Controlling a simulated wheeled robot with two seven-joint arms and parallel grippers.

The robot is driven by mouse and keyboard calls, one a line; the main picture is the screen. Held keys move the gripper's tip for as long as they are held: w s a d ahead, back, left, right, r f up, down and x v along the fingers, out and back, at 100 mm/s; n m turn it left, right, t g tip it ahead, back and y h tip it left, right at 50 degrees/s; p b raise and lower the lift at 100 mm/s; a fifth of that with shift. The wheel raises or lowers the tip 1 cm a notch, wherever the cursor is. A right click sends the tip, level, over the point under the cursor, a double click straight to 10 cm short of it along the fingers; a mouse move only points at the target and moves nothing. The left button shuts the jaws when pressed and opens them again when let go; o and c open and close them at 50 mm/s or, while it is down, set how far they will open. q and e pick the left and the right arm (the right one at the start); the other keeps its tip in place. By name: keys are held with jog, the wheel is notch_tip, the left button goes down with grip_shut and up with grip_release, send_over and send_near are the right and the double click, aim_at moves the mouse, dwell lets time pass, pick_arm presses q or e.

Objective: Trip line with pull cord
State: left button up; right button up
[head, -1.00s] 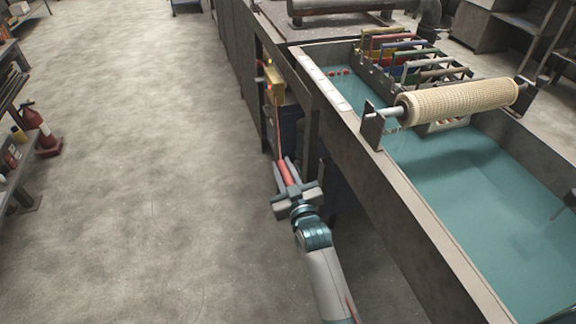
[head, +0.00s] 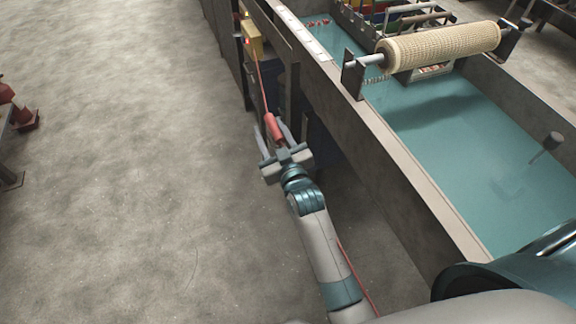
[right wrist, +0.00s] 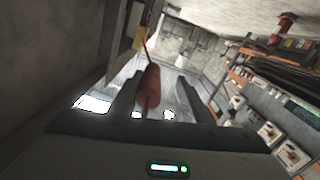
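A yellow switch box (head: 250,40) with a glowing red light is fixed to the side of the machine, at the upper left in the head view. A thin red cord (head: 259,82) runs straight from it to a red handle (head: 273,127). My right gripper (head: 272,136) is open, with its fingers spread on both sides of the handle. In the right wrist view, the red handle (right wrist: 149,88) stands between the two fingers, with a gap visible on its right side; contact on the left is unclear. My left gripper is not in view.
A water-filled tank (head: 440,140) with a raised metal rim runs along the right. A pale mesh roll (head: 440,46) lies across it on a bracket.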

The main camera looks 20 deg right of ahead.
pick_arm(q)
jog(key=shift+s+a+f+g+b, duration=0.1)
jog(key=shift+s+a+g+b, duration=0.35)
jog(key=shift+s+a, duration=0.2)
pick_arm(e)
jog(key=s, duration=1.4)
jog(key=shift+s+d, duration=0.15)
jog(key=shift+d, duration=0.05)
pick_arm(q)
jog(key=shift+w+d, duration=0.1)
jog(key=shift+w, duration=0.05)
